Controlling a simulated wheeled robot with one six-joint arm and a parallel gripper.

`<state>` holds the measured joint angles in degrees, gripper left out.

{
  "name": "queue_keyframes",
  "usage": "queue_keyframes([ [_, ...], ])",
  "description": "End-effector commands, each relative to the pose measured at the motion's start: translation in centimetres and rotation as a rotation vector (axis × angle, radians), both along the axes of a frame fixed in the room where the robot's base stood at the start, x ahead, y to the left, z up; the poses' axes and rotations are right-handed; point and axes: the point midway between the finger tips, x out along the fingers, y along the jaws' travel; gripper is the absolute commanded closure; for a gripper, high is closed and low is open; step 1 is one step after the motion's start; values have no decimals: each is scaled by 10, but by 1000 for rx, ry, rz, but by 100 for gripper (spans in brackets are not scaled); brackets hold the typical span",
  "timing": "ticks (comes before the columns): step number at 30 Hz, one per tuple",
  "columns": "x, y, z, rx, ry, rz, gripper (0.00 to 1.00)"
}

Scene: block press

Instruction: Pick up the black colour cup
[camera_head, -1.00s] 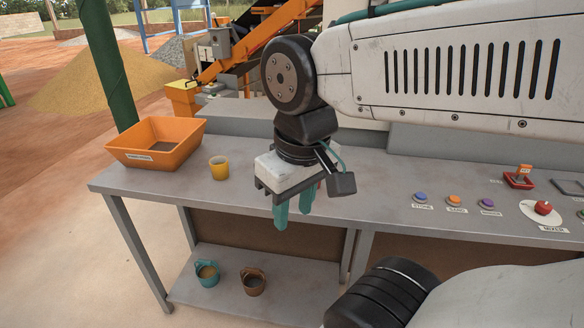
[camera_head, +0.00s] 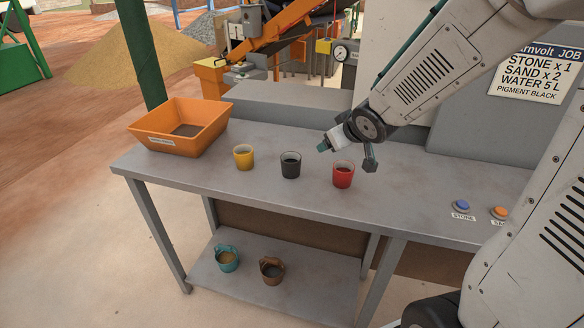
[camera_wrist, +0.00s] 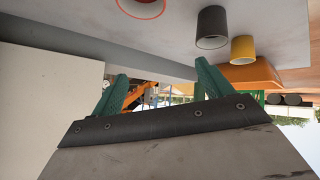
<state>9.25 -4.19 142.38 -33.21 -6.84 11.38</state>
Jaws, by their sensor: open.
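The black cup (camera_head: 291,166) stands upright on the grey table, between the yellow cup (camera_head: 244,157) on its left and the red cup (camera_head: 343,175) on its right. My gripper (camera_head: 322,147) is open and empty, above and behind the table's cups, to the right of the black cup and apart from it. In the wrist view the picture is upside down. The black cup (camera_wrist: 211,28) shows at the top there, with the yellow cup (camera_wrist: 243,50) beside it and the red cup (camera_wrist: 142,8) partly cut off. The green fingers (camera_wrist: 158,92) are spread apart.
An orange bin (camera_head: 180,128) stands at the table's left end. A grey ledge (camera_head: 290,113) runs along the back. Buttons (camera_head: 461,206) are at the right. Two small buckets, teal (camera_head: 227,258) and brown (camera_head: 271,271), stand on the lower shelf.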

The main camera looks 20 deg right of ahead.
Motion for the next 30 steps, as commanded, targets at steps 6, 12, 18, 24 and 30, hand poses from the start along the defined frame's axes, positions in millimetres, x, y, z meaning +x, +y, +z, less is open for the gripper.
queue_keyframes([
  [6,47,32,-54,163,-171,244,21],
  [12,52,54,-73,303,-256,370,21],
  [18,61,66,-80,341,-278,402,21],
  [24,77,78,-90,342,-278,401,21],
  [30,97,95,-105,341,-278,401,21],
])
